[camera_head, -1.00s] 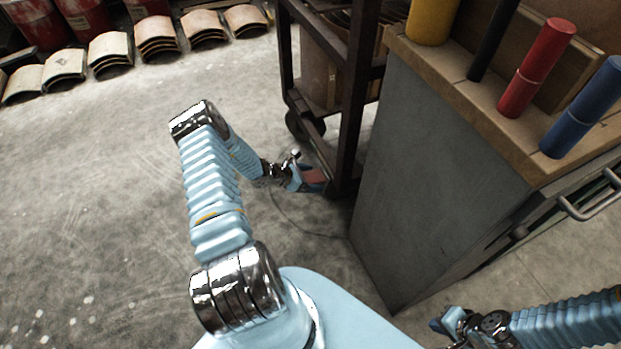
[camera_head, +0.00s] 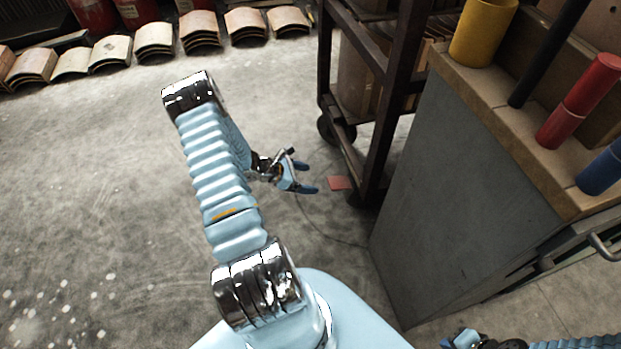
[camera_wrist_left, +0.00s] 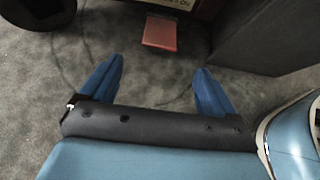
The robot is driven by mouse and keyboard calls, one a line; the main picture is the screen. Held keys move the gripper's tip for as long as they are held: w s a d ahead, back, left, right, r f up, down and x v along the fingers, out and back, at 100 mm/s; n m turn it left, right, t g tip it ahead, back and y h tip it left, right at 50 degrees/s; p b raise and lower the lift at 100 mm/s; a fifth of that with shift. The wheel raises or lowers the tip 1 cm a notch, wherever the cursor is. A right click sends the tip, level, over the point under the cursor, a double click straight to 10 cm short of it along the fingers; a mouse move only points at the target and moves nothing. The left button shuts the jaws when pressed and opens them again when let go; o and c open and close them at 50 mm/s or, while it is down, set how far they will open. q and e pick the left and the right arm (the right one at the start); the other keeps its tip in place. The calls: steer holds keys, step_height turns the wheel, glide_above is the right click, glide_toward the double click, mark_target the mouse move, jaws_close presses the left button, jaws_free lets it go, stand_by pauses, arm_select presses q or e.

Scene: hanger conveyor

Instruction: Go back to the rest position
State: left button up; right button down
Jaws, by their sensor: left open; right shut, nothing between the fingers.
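My left gripper (camera_head: 308,178) is open and empty over the concrete floor, left of the dark cart. Its two blue fingers (camera_wrist_left: 158,82) stand wide apart in the left wrist view, with only floor between them. My right gripper (camera_head: 446,343) shows at the bottom edge of the head view, in front of the grey cabinet. Its fingers are small and partly cut off there.
A red flat piece (camera_head: 340,183) is by the foot of the dark cart (camera_head: 376,150); it also shows in the left wrist view (camera_wrist_left: 160,34). A grey workbench (camera_head: 440,190) bears yellow, black, red and blue cylinders. The floor (camera_head: 90,200) at left is clear.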

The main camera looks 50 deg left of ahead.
stand_by(0.4)
arm_select(q)
steer(key=s+d+m+g, duration=0.3)
steer(key=d+m, duration=0.6)
steer(key=d, duration=0.3)
steer(key=s+d+r+m+g+p, duration=0.1)
steer(key=s+d+m+g, duration=0.2)
steer(key=d+m, duration=0.7)
steer(key=s+d+r+m+g+y, duration=0.1)
steer(key=s+d+m+g, duration=0.1)
steer(key=d+m, duration=0.7)
steer(key=s+d, duration=0.1)
steer(key=d, duration=0.4)
steer(key=shift+s+m+g+p, duration=0.3)
steer(key=shift+g+p, duration=0.1)
